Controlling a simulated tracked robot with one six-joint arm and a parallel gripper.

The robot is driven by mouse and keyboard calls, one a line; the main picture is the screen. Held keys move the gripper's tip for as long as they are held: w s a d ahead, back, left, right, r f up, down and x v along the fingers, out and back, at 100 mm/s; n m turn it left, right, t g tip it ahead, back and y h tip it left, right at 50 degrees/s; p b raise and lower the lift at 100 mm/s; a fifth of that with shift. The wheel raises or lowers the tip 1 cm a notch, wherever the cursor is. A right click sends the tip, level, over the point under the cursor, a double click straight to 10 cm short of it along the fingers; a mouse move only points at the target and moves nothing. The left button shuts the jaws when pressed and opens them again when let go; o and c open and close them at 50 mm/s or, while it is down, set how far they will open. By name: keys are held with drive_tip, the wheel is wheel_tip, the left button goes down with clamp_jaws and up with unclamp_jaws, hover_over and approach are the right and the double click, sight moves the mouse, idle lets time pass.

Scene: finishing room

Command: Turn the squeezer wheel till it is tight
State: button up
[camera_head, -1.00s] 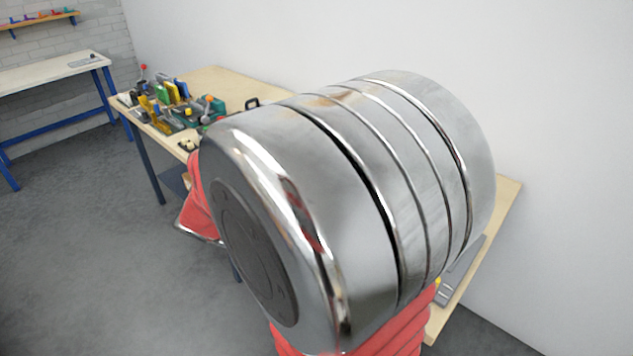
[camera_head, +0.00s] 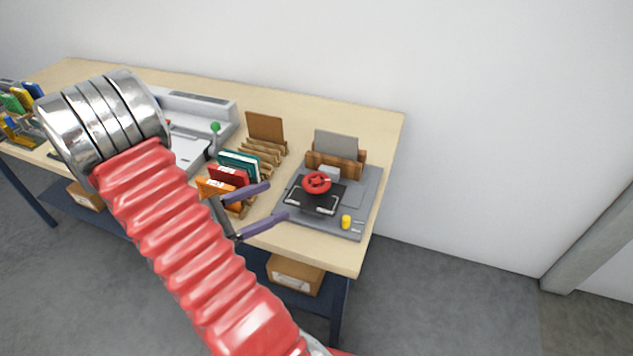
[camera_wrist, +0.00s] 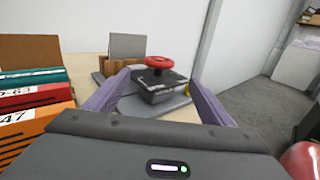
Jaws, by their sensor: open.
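The squeezer wheel (camera_head: 317,182) is a small red handwheel on top of a dark press block (camera_head: 314,198), which stands on a grey base plate (camera_head: 345,222) near the table's right end. In the wrist view the red wheel (camera_wrist: 159,62) sits above the block (camera_wrist: 158,84), ahead and a little right of centre. My gripper (camera_head: 278,201) is open and empty, with its two purple fingers pointing toward the press from the left. The fingers are apart from the wheel. In the wrist view my gripper (camera_wrist: 160,88) frames the press between its fingers.
A row of coloured books (camera_head: 228,177) in a wooden rack stands close left of my gripper. Behind the press is a wooden holder (camera_head: 337,163) with a grey board. A yellow piece (camera_head: 346,222) sits at the plate's front. The table (camera_head: 370,120) is bare at the back right.

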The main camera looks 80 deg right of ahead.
sight(329, 177)
drive_tip(key=shift+d, duration=0.1)
idle(0.3)
drive_tip(key=shift+x, duration=6.9)
drive_tip(key=shift+w, duration=0.1)
drive_tip(key=c, duration=1)
